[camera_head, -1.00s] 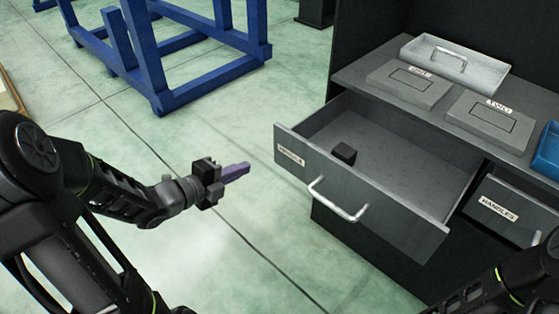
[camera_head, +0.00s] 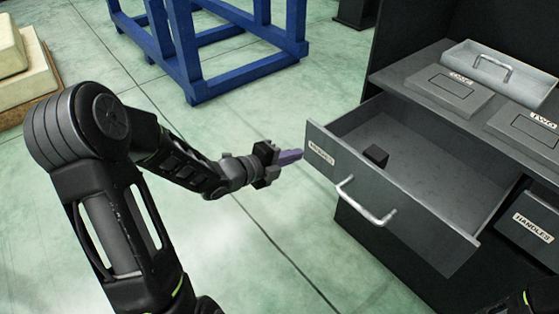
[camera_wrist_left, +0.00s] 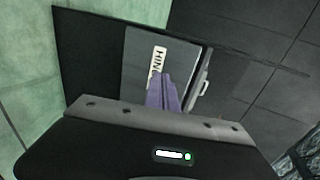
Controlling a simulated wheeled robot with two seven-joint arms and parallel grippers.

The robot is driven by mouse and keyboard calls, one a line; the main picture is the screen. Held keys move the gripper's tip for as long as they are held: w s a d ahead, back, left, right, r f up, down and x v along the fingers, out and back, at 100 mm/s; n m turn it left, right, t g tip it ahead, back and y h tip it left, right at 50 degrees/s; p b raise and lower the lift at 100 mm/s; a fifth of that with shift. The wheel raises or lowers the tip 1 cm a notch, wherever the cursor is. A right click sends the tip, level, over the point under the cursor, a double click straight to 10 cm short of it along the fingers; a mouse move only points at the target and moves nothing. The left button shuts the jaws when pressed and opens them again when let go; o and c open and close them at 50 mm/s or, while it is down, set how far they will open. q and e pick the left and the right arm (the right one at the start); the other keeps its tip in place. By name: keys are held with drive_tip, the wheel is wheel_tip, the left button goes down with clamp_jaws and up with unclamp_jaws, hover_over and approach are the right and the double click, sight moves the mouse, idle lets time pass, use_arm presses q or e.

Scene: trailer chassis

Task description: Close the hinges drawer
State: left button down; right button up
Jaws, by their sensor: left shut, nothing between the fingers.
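The hinges drawer (camera_head: 330,165) stands pulled out of the dark cabinet, with a grey front, a metal bar handle (camera_head: 362,203) and a white label at its left end. A small black block (camera_head: 376,156) lies inside it. In the left wrist view the drawer front (camera_wrist_left: 190,65) shows with its label partly readable. My left gripper (camera_head: 296,156), with purple fingers, is shut and empty just left of the drawer front's left end. Whether the fingertips touch the front, I cannot tell. The fingers also show in the left wrist view (camera_wrist_left: 162,92). The right gripper is not in view.
A handles drawer (camera_head: 530,225) sits at the right. Two grey labelled lids (camera_head: 460,92) and a grey tray (camera_head: 500,68) lie on the cabinet top. A blue metal frame (camera_head: 240,70) stands behind on the green floor. Pale stacked blocks (camera_head: 30,90) stand far left.

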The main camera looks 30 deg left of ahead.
sight(318, 145)
use_arm(q)
drive_tip(key=x, duration=0.2)
drive_tip(key=r+x, duration=0.1)
drive_tip(key=x, duration=0.2)
drive_tip(key=shift+w+d, duration=0.15)
drive_tip(key=shift+w, duration=0.35)
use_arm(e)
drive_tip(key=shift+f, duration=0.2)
use_arm(q)
drive_tip(key=shift+w+f, duration=0.1)
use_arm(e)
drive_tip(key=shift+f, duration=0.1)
